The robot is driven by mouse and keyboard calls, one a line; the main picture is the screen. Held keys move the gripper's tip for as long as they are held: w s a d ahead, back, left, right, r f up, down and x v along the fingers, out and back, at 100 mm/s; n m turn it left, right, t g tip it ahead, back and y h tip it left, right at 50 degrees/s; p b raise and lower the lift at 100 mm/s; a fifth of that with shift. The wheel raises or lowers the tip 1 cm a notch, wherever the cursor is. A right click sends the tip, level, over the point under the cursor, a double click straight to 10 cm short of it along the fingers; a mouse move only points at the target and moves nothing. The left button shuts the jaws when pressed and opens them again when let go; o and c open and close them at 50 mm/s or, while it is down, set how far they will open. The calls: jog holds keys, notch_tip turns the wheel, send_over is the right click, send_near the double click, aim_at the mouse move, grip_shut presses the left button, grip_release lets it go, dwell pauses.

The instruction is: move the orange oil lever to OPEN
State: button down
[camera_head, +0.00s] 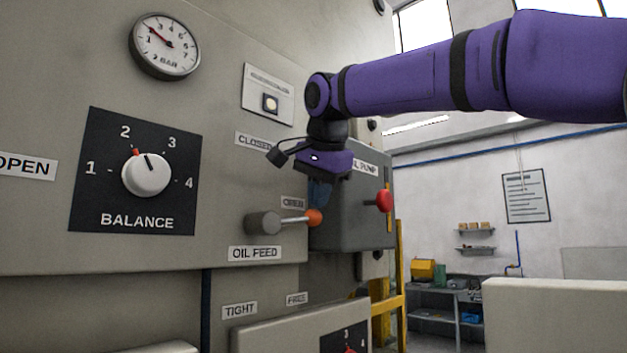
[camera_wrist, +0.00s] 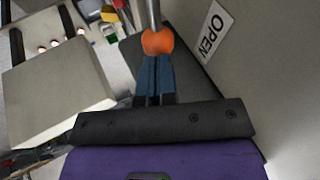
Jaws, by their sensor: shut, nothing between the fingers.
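The oil lever has a grey round hub (camera_head: 262,223) on the panel, a metal rod, and an orange knob (camera_head: 314,216). The rod points right, close to horizontal, just below the OPEN label (camera_head: 292,202). The CLOSED label (camera_head: 254,138) is higher, above the hub. My gripper (camera_head: 319,201) comes down from above, its blue fingers shut and empty, tips right at the top of the knob. In the wrist view the closed fingers (camera_wrist: 156,60) meet the orange knob (camera_wrist: 158,41) or nearly so; I cannot tell whether they touch. The OPEN label (camera_wrist: 213,29) is beside them.
A grey pump box (camera_head: 350,220) with a red knob (camera_head: 384,201) stands just behind and right of my gripper. The OIL FEED label (camera_head: 255,253) is below the lever. A BALANCE dial (camera_head: 147,175) and gauge (camera_head: 165,46) are left. A lower panel (camera_head: 300,335) juts out beneath.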

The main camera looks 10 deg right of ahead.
jog(key=shift+w+d+f, duration=0.15)
jog(key=shift+d+f, duration=0.1)
jog(key=shift+f, duration=0.4)
jog(key=shift+w+d+f, duration=0.1)
jog(key=shift+d+f, duration=0.1)
jog(key=shift+f, duration=0.4)
jog(key=shift+f, duration=0.15)
jog(key=s+d+r, duration=0.2)
jog(key=r, duration=0.4)
jog(key=s+d+r, duration=0.2)
jog(key=d+r, duration=0.1)
jog(key=r, duration=0.4)
jog(key=shift+s, duration=0.15)
jog(key=shift+f, duration=0.1)
jog(key=s+d+f+n, duration=0.3)
jog(key=s+f, duration=0.4)
jog(key=f, duration=0.6)
jog(key=s+d+f+n+g, duration=0.1)
jog(key=s+d+f+n, duration=0.2)
jog(key=s+f, duration=0.5)
jog(key=s+d+f+n, duration=0.3)
jog(key=s+f, duration=0.4)
jog(key=f, duration=1.3)
jog(key=shift+s+d+n, duration=0.4)
jog(key=shift+d, duration=0.2)
